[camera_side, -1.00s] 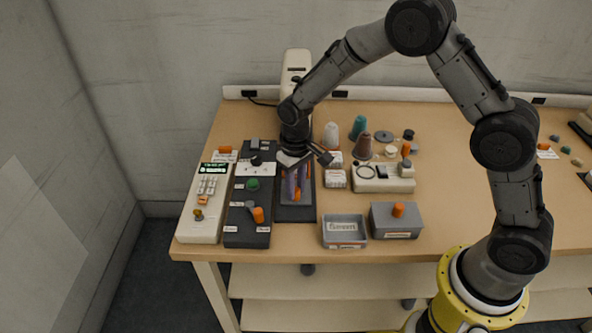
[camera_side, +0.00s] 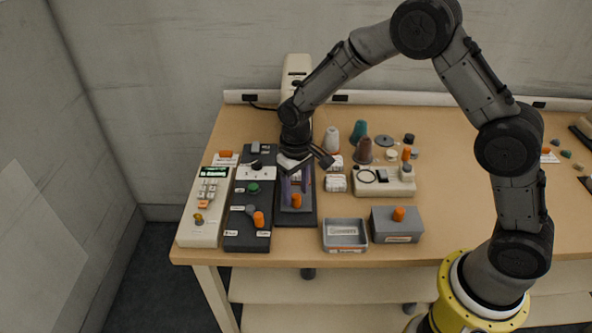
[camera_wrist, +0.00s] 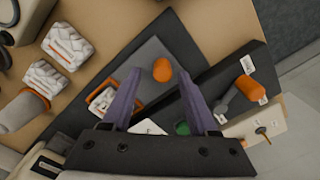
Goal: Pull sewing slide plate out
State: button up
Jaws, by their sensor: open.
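The slide plate (camera_wrist: 178,92) is a grey panel with an upright orange knob (camera_wrist: 162,69), on a dark base (camera_wrist: 150,20) in the wrist view. In the side view the knob (camera_side: 296,201) stands toward the front of the base. A recess with an orange edge and a pale, marked insert (camera_wrist: 102,100) shows behind the plate, partly hidden by a finger. My gripper (camera_wrist: 160,80) is open, its purple fingers apart with nothing between them that I can see gripped. In the side view my gripper (camera_side: 296,184) is over the base, behind the knob.
A black panel (camera_side: 247,225) with an orange-tipped lever and a white keypad box (camera_side: 200,222) stand left of the base. A grey tray (camera_side: 345,247) and a grey box (camera_side: 397,236) are close at right. Thread cones (camera_side: 364,150) stand behind right.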

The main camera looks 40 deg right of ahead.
notch_tip(320, 180, up, 13)
dwell(0.3)
jog(key=s+d+r+t, duration=0.2)
jog(key=s+d+r, duration=0.1)
jog(key=s+r, duration=0.35)
jog(key=s+d+r+t, duration=0.2)
jog(key=s+r, duration=0.4)
jog(key=r, duration=0.2)
jog(key=s+d+f, duration=0.1)
jog(key=s+f, duration=0.1)
jog(key=s, duration=0.5)
jog(key=s+d+f+t, duration=0.1)
jog(key=s+f, duration=0.2)
jog(key=s, duration=0.5)
jog(key=shift+f+t, duration=0.25)
jog(key=shift+t, duration=0.05)
